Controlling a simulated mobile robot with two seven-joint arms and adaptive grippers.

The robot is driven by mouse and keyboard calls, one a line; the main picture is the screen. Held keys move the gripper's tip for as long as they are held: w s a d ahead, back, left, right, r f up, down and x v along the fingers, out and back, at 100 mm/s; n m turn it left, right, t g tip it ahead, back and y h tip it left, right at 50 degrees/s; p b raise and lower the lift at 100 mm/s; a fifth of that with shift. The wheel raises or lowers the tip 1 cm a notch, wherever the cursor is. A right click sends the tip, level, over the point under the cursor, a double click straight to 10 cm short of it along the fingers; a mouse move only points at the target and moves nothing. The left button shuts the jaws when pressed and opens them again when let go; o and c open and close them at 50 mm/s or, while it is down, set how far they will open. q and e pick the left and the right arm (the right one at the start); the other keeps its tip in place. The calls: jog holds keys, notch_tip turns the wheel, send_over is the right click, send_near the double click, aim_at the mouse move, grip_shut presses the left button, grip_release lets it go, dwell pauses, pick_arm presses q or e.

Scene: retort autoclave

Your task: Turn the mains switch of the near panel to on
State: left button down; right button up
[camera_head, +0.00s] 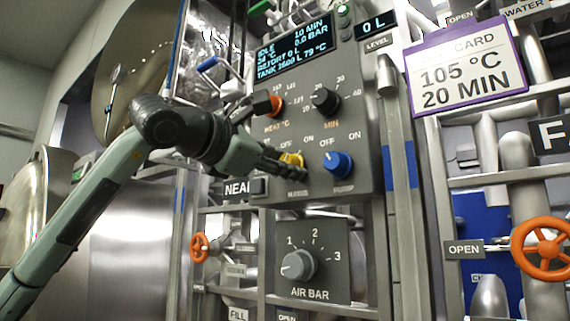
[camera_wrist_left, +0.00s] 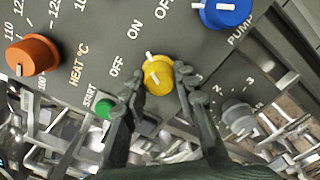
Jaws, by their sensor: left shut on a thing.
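The mains switch is a yellow knob (camera_head: 292,159) at the lower left of the grey near panel (camera_head: 356,112). In the left wrist view the yellow knob (camera_wrist_left: 157,76) sits between my fingertips, and its white mark points up and left, roughly toward the ON label. My left gripper (camera_wrist_left: 155,88) is shut on the knob, one finger on each side. In the head view my left gripper (camera_head: 285,164) comes in from the left and hides part of the knob and the MAINS label. My right gripper is not in view.
A blue pump knob (camera_head: 338,165) sits close right of the yellow knob. An orange heat knob (camera_head: 268,104) and black minutes knob (camera_head: 325,101) are above. A green start button (camera_wrist_left: 104,108) is near a finger. An air knob (camera_head: 298,265) is below; the display (camera_head: 294,48) reads IDLE.

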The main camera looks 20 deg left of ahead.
pick_arm(q)
jog(key=c, duration=1.2)
grip_release()
jog(key=v, duration=1.2)
